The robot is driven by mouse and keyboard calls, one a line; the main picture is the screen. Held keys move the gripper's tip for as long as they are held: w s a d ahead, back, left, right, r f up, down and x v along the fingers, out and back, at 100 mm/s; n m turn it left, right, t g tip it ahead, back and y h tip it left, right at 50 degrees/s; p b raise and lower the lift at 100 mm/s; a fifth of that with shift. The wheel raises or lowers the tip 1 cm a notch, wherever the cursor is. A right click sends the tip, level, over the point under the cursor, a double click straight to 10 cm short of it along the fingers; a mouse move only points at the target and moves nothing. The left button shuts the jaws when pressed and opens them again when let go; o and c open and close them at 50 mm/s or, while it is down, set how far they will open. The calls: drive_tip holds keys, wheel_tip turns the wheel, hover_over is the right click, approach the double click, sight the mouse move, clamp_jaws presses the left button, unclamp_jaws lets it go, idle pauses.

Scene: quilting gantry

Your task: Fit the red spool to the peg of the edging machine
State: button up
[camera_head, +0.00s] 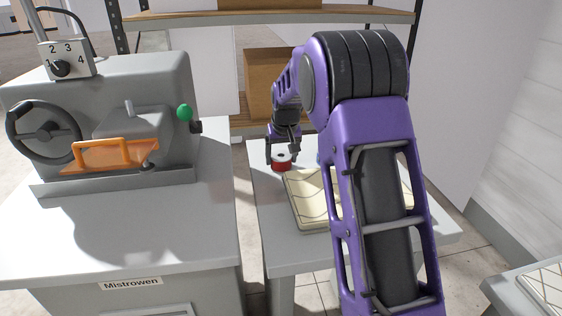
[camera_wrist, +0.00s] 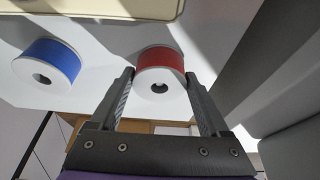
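In the wrist view the red spool (camera_wrist: 159,62) fills the space between the fingertips, with no clear gap at either side. I cannot tell whether its underside touches the table. The grey machine (camera_head: 160,80) stands at the left, with a handwheel, an orange guard and a green knob. A short upright post (camera_head: 129,107) shows on it; I cannot tell whether this is the peg.
A blue spool (camera_wrist: 50,65) stands apart to the left in the wrist view. A cream quilted panel (camera_head: 303,212) lies on the small table (camera_head: 285,255). The machine's bench (camera_head: 130,235) has bare room in front. Shelves with boxes (camera_head: 265,85) stand behind.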

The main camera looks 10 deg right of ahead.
drive_tip(key=c, duration=0.9)
drive_tip(key=shift+o, duration=0.2)
drive_tip(key=shift+r+p, duration=1.9)
drive_tip(key=shift+r, duration=0.75)
